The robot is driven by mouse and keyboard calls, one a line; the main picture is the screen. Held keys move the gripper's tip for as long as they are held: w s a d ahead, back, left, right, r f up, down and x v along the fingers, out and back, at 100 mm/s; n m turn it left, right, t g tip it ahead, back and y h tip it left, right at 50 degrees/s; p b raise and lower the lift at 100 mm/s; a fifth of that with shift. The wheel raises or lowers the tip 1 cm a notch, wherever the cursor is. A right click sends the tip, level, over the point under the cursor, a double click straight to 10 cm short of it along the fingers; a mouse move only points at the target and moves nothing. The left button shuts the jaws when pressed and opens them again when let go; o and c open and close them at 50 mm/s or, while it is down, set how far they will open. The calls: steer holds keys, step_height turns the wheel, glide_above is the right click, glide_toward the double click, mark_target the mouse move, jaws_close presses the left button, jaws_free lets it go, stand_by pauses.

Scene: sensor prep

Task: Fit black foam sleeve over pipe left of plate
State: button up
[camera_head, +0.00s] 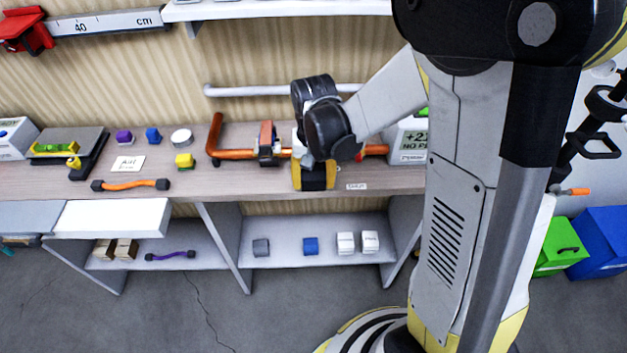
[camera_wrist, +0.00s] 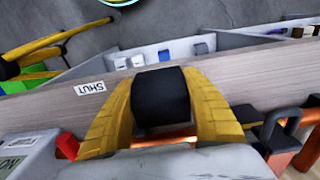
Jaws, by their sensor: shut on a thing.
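The black foam sleeve (camera_wrist: 160,92) is between the two yellow fingers of my gripper (camera_wrist: 160,104) in the wrist view, and the gripper is shut on it. In the head view my gripper (camera_head: 314,178) points down at the front of the bench, before the copper pipe (camera_head: 236,154). The pipe runs left to right, with a bend and an upright end at the left. Part of the pipe (camera_wrist: 165,141) shows close behind the sleeve in the wrist view. I cannot tell whether the sleeve touches or surrounds it. A small plate marked SHUT (camera_head: 357,186) lies right of my gripper.
A clamp-like fitting (camera_head: 267,146) sits on the pipe left of my gripper. A display box (camera_head: 411,143) stands at the right. An orange bar with dark ends (camera_head: 130,185) and small blocks lie at the left. The lower shelf (camera_head: 290,230) holds several small blocks.

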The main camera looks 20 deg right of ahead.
mark_target(314, 170)
steer(key=o, duration=0.9)
steer(key=shift+c, duration=0.2)
step_height(314, 170, up, 12)
steer(key=p, duration=0.5)
steer(key=shift+s+r, duration=0.1)
steer(key=shift+r, duration=0.1)
steer(key=s+r+n+t, duration=0.3)
steer(key=s+r+t, duration=0.4)
steer(key=s+r, duration=0.2)
steer(key=shift+s+d+n, duration=0.2)
steer(key=shift+s+n, duration=0.1)
steer(key=shift+s, duration=0.9)
